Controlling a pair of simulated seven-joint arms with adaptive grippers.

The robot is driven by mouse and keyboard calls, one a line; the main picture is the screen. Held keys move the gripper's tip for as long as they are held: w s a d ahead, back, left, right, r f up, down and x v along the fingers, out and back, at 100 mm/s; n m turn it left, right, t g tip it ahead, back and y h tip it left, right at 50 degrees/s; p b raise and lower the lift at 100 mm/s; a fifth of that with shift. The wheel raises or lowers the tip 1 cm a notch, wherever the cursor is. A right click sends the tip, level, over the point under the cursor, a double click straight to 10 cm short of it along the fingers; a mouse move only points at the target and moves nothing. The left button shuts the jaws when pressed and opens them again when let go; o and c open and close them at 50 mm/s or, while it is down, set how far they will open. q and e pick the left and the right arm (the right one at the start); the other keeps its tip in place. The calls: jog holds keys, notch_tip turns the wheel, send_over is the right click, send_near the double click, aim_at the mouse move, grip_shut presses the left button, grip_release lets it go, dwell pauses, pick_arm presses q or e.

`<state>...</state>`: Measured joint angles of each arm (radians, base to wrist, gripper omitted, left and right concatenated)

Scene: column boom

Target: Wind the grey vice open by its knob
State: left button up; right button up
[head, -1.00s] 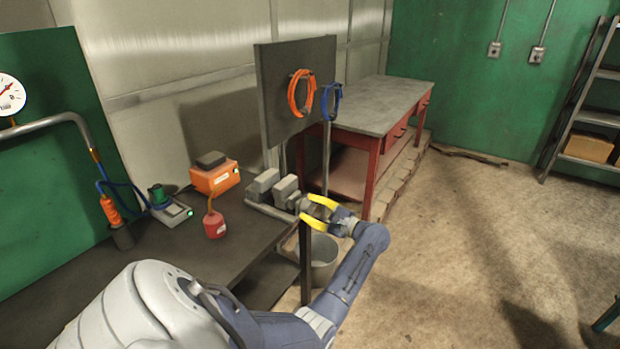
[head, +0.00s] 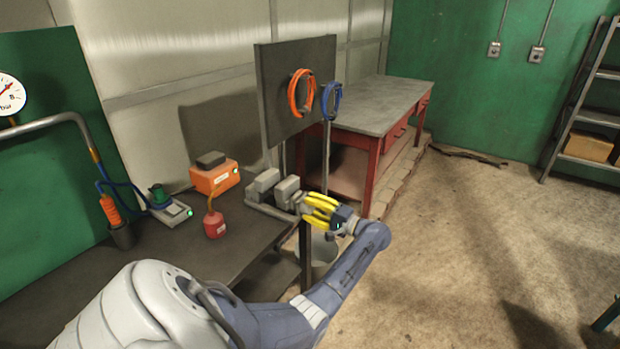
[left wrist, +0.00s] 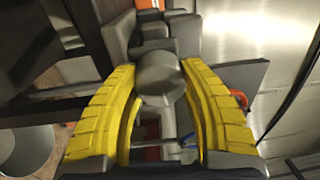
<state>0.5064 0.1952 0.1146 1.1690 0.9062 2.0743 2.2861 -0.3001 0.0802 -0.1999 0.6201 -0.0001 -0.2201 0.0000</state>
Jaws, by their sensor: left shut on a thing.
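The grey vice (head: 286,189) is fixed at the right end of the dark workbench, with its two block jaws standing a gap apart. Its round grey knob (left wrist: 160,78) faces the camera in the left wrist view, and the vice's blocks (left wrist: 153,35) show behind it. My left gripper (head: 316,209) reaches the knob from the right and is shut on it. In the left wrist view its yellow fingers (left wrist: 160,72) stand on both sides of the knob. In the head view the fingers mostly hide the knob. My right gripper is not in view.
The workbench (head: 160,262) also carries a red can (head: 214,225), an orange box (head: 214,178) and a soldering station (head: 170,208). A dark panel (head: 285,80) with orange and blue coils stands behind the vice. A bucket (head: 324,252) sits below.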

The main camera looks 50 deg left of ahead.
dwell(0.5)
pick_arm(q)
jog(key=o, duration=1.3)
jog(key=v, duration=1.2)
jog(key=shift+w+a, duration=0.1)
jog(key=shift+w, duration=0.05)
